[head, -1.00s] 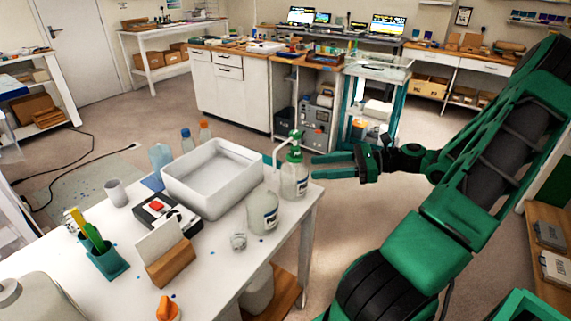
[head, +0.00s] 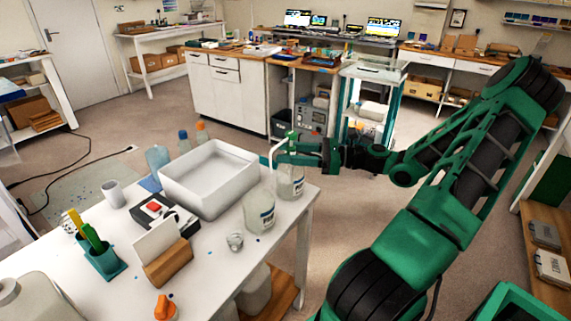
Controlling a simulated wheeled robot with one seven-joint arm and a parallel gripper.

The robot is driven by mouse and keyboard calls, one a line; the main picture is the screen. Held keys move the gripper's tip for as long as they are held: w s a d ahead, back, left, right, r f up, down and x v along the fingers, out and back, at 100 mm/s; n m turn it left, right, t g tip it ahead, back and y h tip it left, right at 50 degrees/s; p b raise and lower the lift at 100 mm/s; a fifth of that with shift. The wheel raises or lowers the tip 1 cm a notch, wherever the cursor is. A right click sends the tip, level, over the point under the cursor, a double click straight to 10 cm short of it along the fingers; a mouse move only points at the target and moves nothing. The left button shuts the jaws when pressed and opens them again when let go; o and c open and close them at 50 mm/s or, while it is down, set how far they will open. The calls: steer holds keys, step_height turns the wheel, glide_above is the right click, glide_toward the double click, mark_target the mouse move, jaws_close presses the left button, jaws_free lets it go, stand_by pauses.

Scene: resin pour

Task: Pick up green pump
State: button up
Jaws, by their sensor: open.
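The green pump (head: 293,135) sits upright on a clear labelled bottle (head: 291,183) at the right corner of the white table. Its green top shows above my fingers, and its pale spout curves to the left. My gripper (head: 281,153) is open and reaches in level from the right at the height of the pump's neck. The fingers overlap the pump in the picture and hide its lower green part. I cannot tell whether they touch it.
A second clear bottle (head: 259,211) stands just in front. A white tray (head: 210,205) is close on the left. A small glass cup (head: 235,241) and a card holder (head: 168,262) stand on the table (head: 215,272). The floor to the right is free.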

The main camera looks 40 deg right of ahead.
steer(key=shift+x, duration=1.6)
jaws_close()
steer(key=shift+r, duration=0.1)
